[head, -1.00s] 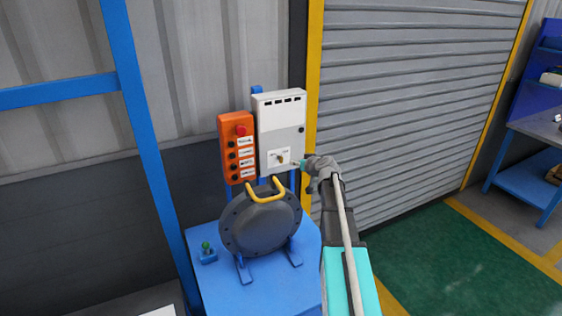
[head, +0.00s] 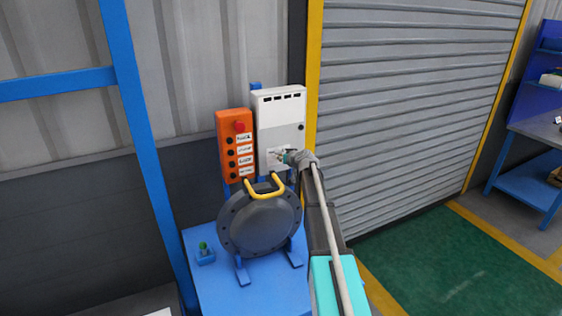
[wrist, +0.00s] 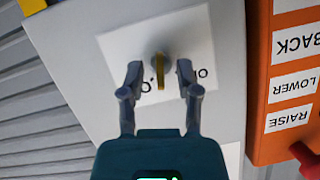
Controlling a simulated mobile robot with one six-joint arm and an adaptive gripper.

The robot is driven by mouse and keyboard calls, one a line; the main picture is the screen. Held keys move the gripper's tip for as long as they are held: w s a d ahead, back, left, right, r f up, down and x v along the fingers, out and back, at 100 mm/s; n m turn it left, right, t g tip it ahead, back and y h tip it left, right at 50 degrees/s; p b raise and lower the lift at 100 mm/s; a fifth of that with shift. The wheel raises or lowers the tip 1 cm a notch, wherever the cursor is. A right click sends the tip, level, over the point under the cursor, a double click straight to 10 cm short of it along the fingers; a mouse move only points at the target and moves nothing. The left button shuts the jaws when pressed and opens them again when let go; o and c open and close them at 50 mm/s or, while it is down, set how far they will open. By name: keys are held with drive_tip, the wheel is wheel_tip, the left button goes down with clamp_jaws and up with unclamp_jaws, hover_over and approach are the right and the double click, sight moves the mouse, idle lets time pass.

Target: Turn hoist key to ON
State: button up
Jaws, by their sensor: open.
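The hoist key (wrist: 159,73) is a small brass-coloured key in a white label plate (wrist: 115,45) on the white control box (head: 282,112). In the wrist view the key stands between my two open fingers, with a gap on each side. My gripper (wrist: 158,90) is open and points at the plate. In the head view my gripper (head: 285,157) is at the lower part of the box and hides the key. The label lettering is partly covered by the fingers, and only an O and an "ON"-like edge show.
An orange pendant (head: 235,146) with a red button and several black buttons hangs left of the box. A grey flanged shell (head: 258,226) with a yellow handle (head: 264,188) stands below on a blue table (head: 220,290). A roller shutter (head: 410,100) is at the right.

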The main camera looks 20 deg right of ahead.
drive_tip(key=shift+w+f, duration=0.1)
drive_tip(key=shift+w, duration=0.15)
clamp_jaws()
idle(0.6)
drive_tip(key=shift+f+m+y+b, duration=0.1)
drive_tip(key=shift+m+y+b, duration=0.45)
drive_tip(key=shift+m+y, duration=0.5)
drive_tip(key=shift+m+t+y+b, duration=0.3)
drive_tip(key=shift+m+y+b, duration=0.2)
drive_tip(key=shift+m, duration=0.65)
unclamp_jaws()
